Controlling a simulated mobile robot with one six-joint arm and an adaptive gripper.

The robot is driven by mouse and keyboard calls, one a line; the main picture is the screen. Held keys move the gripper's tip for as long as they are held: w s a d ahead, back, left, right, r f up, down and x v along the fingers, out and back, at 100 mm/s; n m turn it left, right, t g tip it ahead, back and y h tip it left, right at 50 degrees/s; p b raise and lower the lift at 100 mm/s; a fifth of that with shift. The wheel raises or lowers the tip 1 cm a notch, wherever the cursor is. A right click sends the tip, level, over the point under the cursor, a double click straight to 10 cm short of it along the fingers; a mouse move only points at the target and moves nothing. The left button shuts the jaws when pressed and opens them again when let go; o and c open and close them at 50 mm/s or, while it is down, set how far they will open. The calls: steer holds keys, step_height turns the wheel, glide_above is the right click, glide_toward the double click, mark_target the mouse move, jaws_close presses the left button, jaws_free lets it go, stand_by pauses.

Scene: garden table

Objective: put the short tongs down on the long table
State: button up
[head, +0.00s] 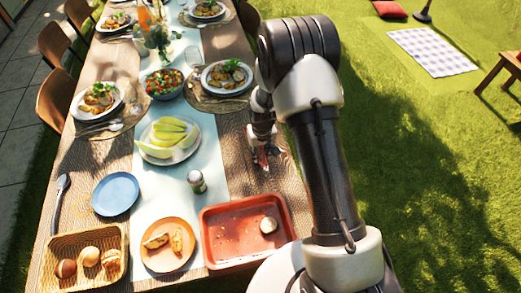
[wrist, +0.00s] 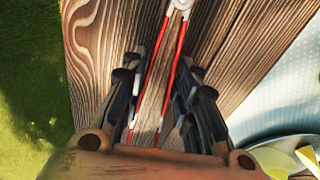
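The short tongs (wrist: 179,58), with red arms and a pale hinge end, show over the wooden tabletop in the wrist view. Their two arms run between the fingers of my gripper (wrist: 162,75), with the hinge beyond the fingertips. The fingers stand apart on either side of the tongs, with a narrow strip of wood showing; the lower ends of the tongs are partly hidden near the palm. In the head view my gripper (head: 263,160) is low over the right side of the long table (head: 232,178), with a little red at its tip. Whether the tongs touch the wood is unclear.
A red tray (head: 235,235) with a round item is in front of my gripper. A pepper shaker (head: 196,181), a plate of melon (head: 167,158) and a set plate (head: 226,77) are nearby. The table's right edge borders grass. Bare wood lies around the tongs.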

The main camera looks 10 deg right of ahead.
steer(key=shift+f, duration=0.4)
steer(key=o, duration=0.6)
steer(key=shift+o, duration=0.2)
step_height(320, 180, up, 12)
steer(key=s, duration=0.1)
steer(key=shift+s, duration=0.1)
stand_by(0.4)
